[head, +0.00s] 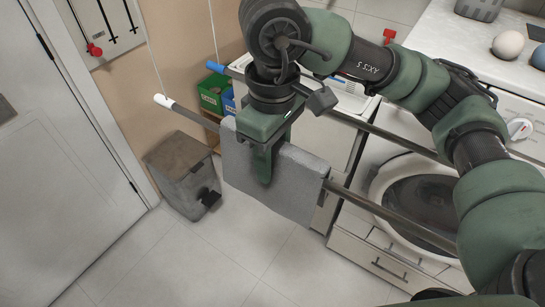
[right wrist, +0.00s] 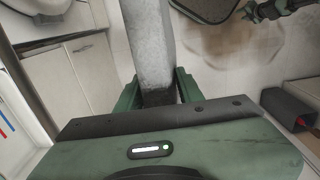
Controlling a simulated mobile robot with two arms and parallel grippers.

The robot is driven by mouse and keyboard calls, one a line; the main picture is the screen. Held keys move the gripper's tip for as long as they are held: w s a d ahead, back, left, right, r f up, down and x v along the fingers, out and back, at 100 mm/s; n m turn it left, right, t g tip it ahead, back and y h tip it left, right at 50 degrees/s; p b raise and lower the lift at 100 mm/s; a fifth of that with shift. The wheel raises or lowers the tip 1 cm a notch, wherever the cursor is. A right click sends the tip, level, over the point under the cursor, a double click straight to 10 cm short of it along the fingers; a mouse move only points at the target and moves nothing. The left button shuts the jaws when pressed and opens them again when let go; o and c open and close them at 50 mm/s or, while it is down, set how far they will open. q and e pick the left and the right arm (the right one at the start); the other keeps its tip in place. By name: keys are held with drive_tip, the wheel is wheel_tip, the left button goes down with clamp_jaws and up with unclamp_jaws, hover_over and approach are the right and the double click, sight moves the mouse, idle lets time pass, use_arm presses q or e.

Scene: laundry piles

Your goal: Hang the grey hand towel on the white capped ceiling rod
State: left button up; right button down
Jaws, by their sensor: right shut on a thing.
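The grey hand towel (head: 297,190) hangs at the white capped rod (head: 188,118), covering its middle stretch. The rod comes out at the towel's left and right sides. My right gripper (head: 264,168) points down from above and is shut on the towel. In the right wrist view, the towel (right wrist: 149,45) runs as a narrow grey strip between the fingers of my right gripper (right wrist: 157,88). The towel hides the rod behind or inside it, so I cannot tell whether it is folded over both sides.
A blue-capped rod (head: 350,120) runs behind, roughly parallel. A washing machine (head: 415,190) and drawers stand at the right. A grey-brown bin (head: 182,172) stands on the floor at the left, near a door (head: 60,170). Green and blue boxes sit behind. The floor below is clear.

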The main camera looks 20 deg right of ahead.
drive_tip(key=shift+f, duration=0.25)
drive_tip(key=c, duration=0.8)
unclamp_jaws()
drive_tip(key=shift+c, duration=0.2)
wheel_tip(320, 180, up, 8)
drive_tip(key=shift+f, duration=0.1)
